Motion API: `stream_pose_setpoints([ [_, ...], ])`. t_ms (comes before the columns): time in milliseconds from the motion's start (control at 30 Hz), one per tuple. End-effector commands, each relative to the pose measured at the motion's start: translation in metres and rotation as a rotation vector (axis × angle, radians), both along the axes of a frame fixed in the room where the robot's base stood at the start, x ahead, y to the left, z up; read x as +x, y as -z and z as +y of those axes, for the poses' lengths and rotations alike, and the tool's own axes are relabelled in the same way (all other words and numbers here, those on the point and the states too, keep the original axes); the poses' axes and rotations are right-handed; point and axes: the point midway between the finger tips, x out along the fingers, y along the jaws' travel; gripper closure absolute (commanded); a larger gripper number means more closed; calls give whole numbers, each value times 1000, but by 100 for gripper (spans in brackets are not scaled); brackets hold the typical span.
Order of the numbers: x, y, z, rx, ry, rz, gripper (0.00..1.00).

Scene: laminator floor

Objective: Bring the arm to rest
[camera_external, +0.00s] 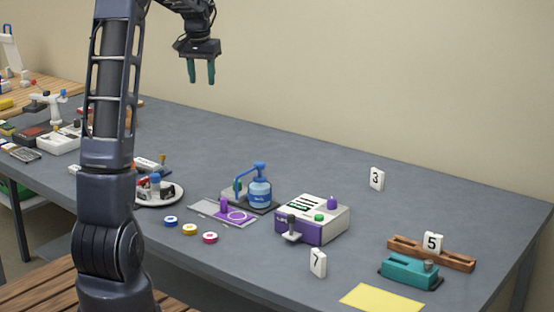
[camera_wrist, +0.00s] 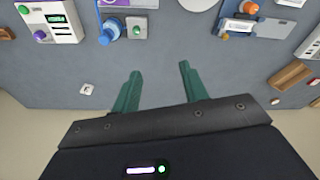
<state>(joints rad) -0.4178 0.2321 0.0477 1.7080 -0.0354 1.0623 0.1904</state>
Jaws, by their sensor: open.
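My gripper (camera_external: 201,71) is raised above the far side of the grey table (camera_external: 330,160) in the external view, its two green fingers pointing down. The fingers are apart with nothing between them. In the wrist view my gripper (camera_wrist: 158,88) shows both green fingers spread over bare grey tabletop. My arm is bent at the top, and its upper part is cut off by the frame edge.
A white and purple machine (camera_external: 313,220), a blue bottle device (camera_external: 259,190) and a teal device (camera_external: 409,272) stand on the table. Number markers 3 (camera_external: 377,179), 5 (camera_external: 432,242) and 7 (camera_external: 318,263) stand to the right.

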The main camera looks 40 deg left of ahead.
Motion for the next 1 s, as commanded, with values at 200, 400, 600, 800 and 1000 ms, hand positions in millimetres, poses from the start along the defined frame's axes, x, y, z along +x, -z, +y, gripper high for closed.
stream_pose_setpoints([
  [200,-42,-32,-64,10,42,-37,56],
  [400,-85,-50,-115,18,78,-71,56],
  [600,-132,-60,-161,23,114,-102,56],
  [800,-183,-62,-202,28,151,-135,56],
  [1000,-234,-57,-236,31,189,-169,56],
])
